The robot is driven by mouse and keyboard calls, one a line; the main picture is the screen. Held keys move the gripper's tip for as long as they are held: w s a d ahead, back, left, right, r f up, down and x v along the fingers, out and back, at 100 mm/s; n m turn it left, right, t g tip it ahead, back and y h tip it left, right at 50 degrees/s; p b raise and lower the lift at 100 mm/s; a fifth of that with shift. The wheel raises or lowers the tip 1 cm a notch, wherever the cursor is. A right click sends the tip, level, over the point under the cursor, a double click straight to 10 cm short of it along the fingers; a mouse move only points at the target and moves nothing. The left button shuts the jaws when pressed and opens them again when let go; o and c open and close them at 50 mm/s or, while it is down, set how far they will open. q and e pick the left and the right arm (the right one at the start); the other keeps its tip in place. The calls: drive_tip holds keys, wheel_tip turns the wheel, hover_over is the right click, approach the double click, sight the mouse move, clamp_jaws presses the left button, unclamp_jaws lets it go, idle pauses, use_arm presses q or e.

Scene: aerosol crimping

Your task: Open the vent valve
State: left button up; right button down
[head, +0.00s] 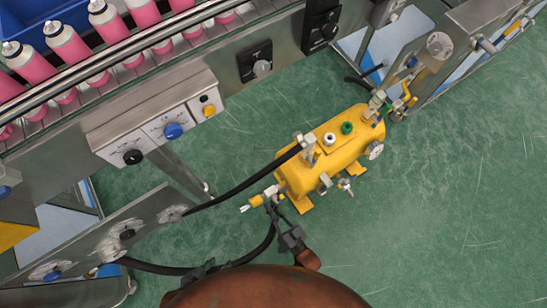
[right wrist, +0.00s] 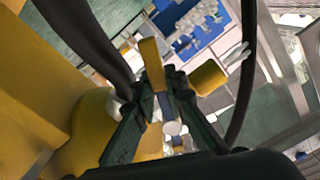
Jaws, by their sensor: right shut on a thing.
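A yellow tank (head: 335,150) stands on the green floor with several fittings and gauges on it. At its left end is a small valve with a yellow part (head: 257,200) and a pale outlet; I read no label that names it the vent valve. My right gripper (head: 271,197) is at this valve. In the right wrist view its dark fingers (right wrist: 158,105) close around the valve's yellow lever (right wrist: 152,62), with a yellow block (right wrist: 208,77) beside it. The fingers partly hide the lever.
A black hose (head: 240,188) runs from the lower-left panel (head: 125,235) to the tank. Another dark hose (head: 150,266) curves below. A control box (head: 158,125) and a conveyor with pink cans (head: 68,42) lie at upper left. Floor is clear right of the tank.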

drive_tip(key=shift+s+a+r+m, duration=0.15)
drive_tip(key=shift+s+a+m, duration=0.2)
drive_tip(key=shift+m, duration=0.55)
drive_tip(key=c, duration=1.9)
unclamp_jaws()
drive_tip(key=shift+c, duration=0.2)
drive_tip(key=shift+w+d, duration=0.1)
drive_tip(key=shift+w, duration=0.05)
